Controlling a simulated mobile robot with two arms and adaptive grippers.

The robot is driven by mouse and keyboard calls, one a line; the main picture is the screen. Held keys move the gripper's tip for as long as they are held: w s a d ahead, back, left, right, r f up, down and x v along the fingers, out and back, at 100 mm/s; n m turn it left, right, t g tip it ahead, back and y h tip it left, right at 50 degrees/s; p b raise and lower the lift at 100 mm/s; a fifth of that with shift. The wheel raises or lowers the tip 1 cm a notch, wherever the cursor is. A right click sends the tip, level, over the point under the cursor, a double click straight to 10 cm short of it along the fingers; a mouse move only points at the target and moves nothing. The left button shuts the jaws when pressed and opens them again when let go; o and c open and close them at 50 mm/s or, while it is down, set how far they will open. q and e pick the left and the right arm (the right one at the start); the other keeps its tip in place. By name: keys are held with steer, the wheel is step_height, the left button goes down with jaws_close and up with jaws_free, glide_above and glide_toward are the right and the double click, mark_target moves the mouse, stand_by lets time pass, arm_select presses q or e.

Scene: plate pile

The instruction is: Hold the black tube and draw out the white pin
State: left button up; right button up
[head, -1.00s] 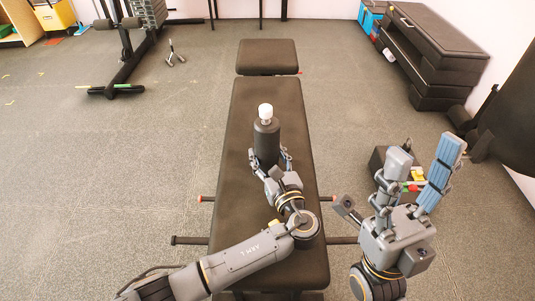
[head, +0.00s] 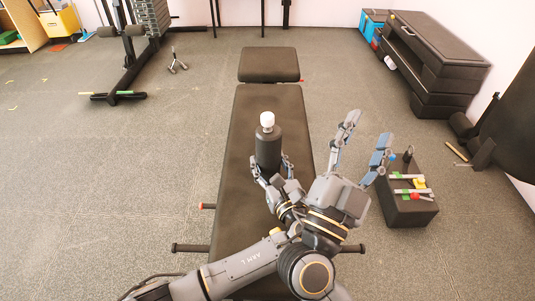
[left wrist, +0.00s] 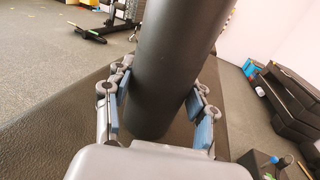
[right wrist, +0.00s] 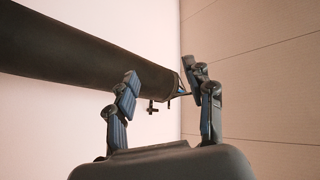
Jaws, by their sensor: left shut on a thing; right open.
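The black tube (head: 268,150) stands upright on the black padded bench (head: 262,110), with the white pin (head: 267,120) showing at its top. My left gripper (head: 270,170) is shut on the lower part of the tube. In the left wrist view the tube (left wrist: 172,60) fills the middle, and the blue pads of my left gripper (left wrist: 155,118) lie on either side of it. My right gripper (head: 362,140) is open and empty, to the right of the tube and apart from it. In the right wrist view my right gripper (right wrist: 165,100) shows spread fingers with nothing between them; the pin is not seen there.
A black box (head: 408,208) with small coloured items on top stands on the floor right of the bench. A black cabinet (head: 440,65) stands at the back right, and gym equipment (head: 125,60) at the back left. The floor (head: 150,170) left of the bench is clear.

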steer(key=w+a+f+n+y, duration=0.3)
steer(key=a+f+n+y, duration=0.1)
steer(key=a+n+y, duration=0.2)
steer(key=n+g+y, duration=0.2)
steer(key=n+y, duration=0.4)
steer(key=n, duration=0.1)
glide_toward(267, 124)
steer(key=shift+w, duration=5.75)
steer(key=shift+c, duration=0.2)
jaws_close()
